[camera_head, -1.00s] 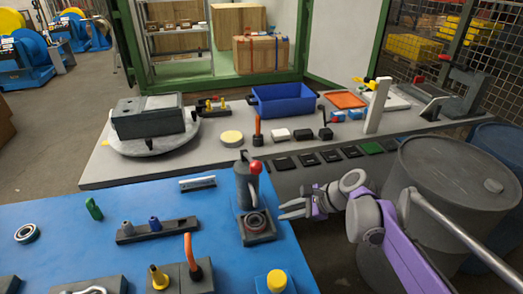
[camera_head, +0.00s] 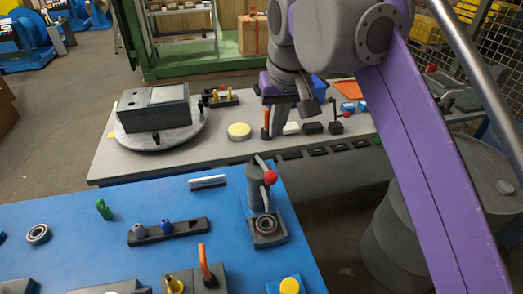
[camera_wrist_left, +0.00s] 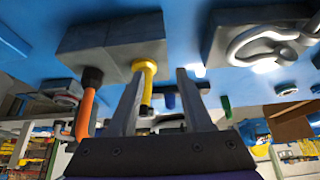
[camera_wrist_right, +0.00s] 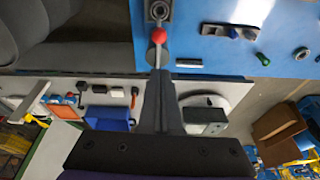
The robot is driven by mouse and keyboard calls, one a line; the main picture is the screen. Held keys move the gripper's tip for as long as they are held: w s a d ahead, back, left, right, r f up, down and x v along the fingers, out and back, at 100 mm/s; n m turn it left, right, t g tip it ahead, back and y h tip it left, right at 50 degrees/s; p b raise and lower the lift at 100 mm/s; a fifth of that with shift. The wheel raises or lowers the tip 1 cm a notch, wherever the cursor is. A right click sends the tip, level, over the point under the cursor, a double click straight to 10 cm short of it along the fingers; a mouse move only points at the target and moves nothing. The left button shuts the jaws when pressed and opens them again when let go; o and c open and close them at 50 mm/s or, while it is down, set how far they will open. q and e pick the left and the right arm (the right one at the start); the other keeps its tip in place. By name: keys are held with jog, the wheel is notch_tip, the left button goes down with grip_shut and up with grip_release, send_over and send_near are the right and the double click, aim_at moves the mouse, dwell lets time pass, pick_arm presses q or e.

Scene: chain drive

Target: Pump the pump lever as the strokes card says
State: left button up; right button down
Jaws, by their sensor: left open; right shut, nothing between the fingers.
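My right gripper (camera_head: 310,107) is behind and above the pump, partly hidden by my own arm. Its fingers (camera_wrist_right: 158,75) are shut and empty, with their tips pointing toward the ball; I cannot tell whether they touch the lever. My left gripper (camera_wrist_left: 160,88) is open and empty, close to a yellow-handled part (camera_wrist_left: 147,75). I cannot make out a strokes card.
The blue table (camera_head: 60,215) holds an orange-handled lever (camera_head: 204,262), a yellow button (camera_head: 289,286) and a dark rail (camera_head: 168,231). A grey bench (camera_head: 105,172) stands behind, across a gap. A large drum (camera_head: 395,240) stands at the right.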

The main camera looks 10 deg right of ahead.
aim_at(272, 174)
pick_arm(q)
jog(key=shift+s, duration=0.1)
pick_arm(e)
jog(key=shift+s+r+n, duration=0.3)
jog(key=shift+s+r, duration=0.1)
jog(key=shift+r, duration=0.1)
pick_arm(q)
jog(key=shift+r, duration=0.1)
pick_arm(e)
jog(key=shift+d, duration=0.1)
jog(key=x, duration=0.4)
jog(key=b+x, duration=0.1)
jog(key=x, duration=0.8)
jog(key=shift+s, duration=0.3)
jog(key=shift+f, duration=0.55)
pick_arm(q)
jog(key=shift+s+f, duration=0.25)
jog(key=shift+f, duration=0.35)
jog(key=shift+s+f, duration=0.25)
jog(key=shift+f, duration=0.35)
